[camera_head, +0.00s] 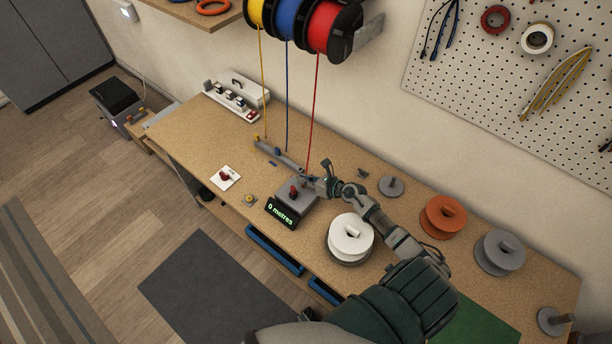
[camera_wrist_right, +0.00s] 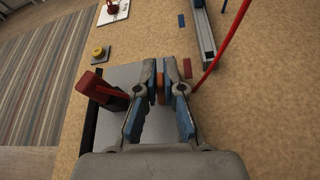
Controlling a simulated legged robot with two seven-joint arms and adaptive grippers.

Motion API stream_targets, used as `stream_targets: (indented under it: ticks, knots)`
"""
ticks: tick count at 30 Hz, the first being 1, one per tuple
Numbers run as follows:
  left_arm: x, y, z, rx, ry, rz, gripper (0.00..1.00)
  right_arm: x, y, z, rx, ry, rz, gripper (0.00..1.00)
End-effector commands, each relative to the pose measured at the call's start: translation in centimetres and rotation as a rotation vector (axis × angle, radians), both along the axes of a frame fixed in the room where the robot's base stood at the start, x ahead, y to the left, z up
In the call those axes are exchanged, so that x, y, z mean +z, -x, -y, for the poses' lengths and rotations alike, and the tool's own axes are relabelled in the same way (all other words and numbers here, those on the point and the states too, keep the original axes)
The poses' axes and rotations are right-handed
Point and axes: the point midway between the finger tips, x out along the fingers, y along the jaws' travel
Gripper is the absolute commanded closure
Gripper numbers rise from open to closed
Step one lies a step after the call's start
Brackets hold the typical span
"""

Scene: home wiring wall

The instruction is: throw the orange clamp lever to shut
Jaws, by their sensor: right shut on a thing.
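The orange clamp lever (camera_wrist_right: 160,88) shows as a small orange piece between the blue-padded fingers of my right gripper (camera_wrist_right: 161,72), which is shut on it. It sits at the edge of the grey metering box (camera_head: 297,201), whose display reads "0 metres". In the head view my right gripper (camera_head: 318,186) is at the box's right rear corner and hides the lever. A red handle (camera_wrist_right: 100,88) stands on the box to the left of the fingers. The red wire (camera_wrist_right: 223,52) runs just right of the fingers. My left gripper is not in view.

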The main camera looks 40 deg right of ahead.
Motion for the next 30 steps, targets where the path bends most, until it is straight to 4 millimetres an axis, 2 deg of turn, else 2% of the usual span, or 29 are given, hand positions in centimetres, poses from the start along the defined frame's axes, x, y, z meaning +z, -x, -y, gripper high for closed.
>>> stream_targets:
  ticks: [1,3,12,19,30]
  knots:
    - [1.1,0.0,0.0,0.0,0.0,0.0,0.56,0.6,0.0,-0.1,0.0,0.035,0.009,1.0]
    - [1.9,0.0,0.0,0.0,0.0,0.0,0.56,0.7,0.1,-0.3,0.0,0.084,0.023,1.0]
    - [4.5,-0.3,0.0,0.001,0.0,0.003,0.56,0.5,0.3,-1.0,-0.001,0.244,0.07,1.0]
    - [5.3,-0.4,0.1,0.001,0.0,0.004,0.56,0.3,0.3,-1.2,-0.002,0.301,0.088,1.0]
    - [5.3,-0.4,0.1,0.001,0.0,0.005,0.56,0.1,0.3,-1.2,-0.001,0.309,0.09,1.0]
